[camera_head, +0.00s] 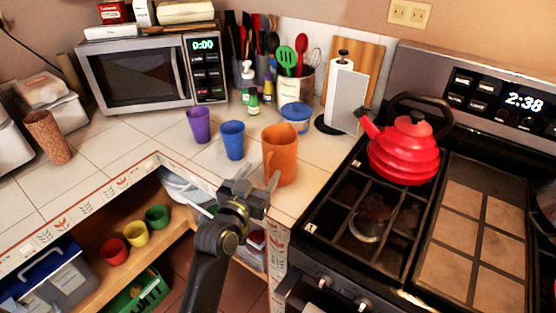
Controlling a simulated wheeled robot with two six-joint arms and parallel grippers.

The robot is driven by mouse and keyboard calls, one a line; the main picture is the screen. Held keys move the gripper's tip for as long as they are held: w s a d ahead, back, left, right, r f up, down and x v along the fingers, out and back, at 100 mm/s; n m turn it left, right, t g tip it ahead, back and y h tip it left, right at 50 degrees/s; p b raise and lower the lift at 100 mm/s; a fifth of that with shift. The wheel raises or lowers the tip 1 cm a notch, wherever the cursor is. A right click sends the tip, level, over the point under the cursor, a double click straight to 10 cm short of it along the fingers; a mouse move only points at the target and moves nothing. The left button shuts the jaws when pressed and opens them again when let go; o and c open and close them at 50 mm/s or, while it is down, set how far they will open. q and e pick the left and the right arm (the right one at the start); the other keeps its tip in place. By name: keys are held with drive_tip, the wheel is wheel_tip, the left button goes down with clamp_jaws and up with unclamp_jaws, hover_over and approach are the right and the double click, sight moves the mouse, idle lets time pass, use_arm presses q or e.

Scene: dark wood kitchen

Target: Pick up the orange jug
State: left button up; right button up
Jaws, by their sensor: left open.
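The orange jug (281,157) stands upright on the white tiled counter, near its front edge and just left of the stove. My left gripper (255,184) is open and empty, in front of and slightly left of the jug's lower part. One finger overlaps the jug's lower left edge in the picture; I cannot tell whether it touches. My right gripper is not in view.
A blue cup (232,140) and a purple cup (199,125) stand left of the jug. The stove with a red kettle (405,150) is to the right. Below the counter is an open shelf (160,243) with small cups.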

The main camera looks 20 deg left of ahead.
sight(265, 168)
use_arm(q)
drive_tip(key=w, duration=0.2)
drive_tip(key=w+d+p, duration=0.1)
drive_tip(key=w, duration=0.1)
drive_tip(key=shift+r+p, duration=0.2)
drive_tip(key=shift+p, duration=0.1)
drive_tip(key=shift+w+f, duration=0.1)
drive_tip(key=shift+w, duration=0.35)
drive_tip(key=shift+c, duration=0.3)
clamp_jaws()
